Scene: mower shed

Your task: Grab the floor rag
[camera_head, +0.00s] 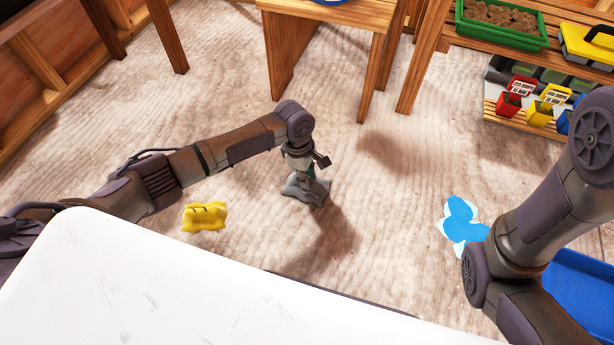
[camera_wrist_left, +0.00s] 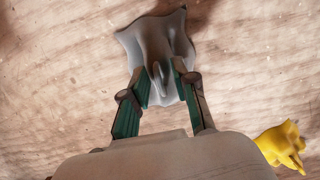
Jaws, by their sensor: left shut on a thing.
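A grey rag (camera_head: 306,191) is at the floor in the middle of the head view, bunched up and peaked where it is gripped. It also shows in the left wrist view (camera_wrist_left: 150,42), spreading out beyond the fingertips. My left gripper (camera_head: 309,174) points down at it, and its green-sided fingers (camera_wrist_left: 163,88) are shut on a pinched fold of the rag. I cannot tell whether the rag is lifted clear of the floor. My right arm comes in from the right in the head view, but its gripper is out of view.
A crumpled yellow cloth (camera_head: 204,217) lies on the floor left of the rag. A wooden table (camera_head: 323,22) and a shelf with pots stand behind. A white surface (camera_head: 190,290) fills the front left.

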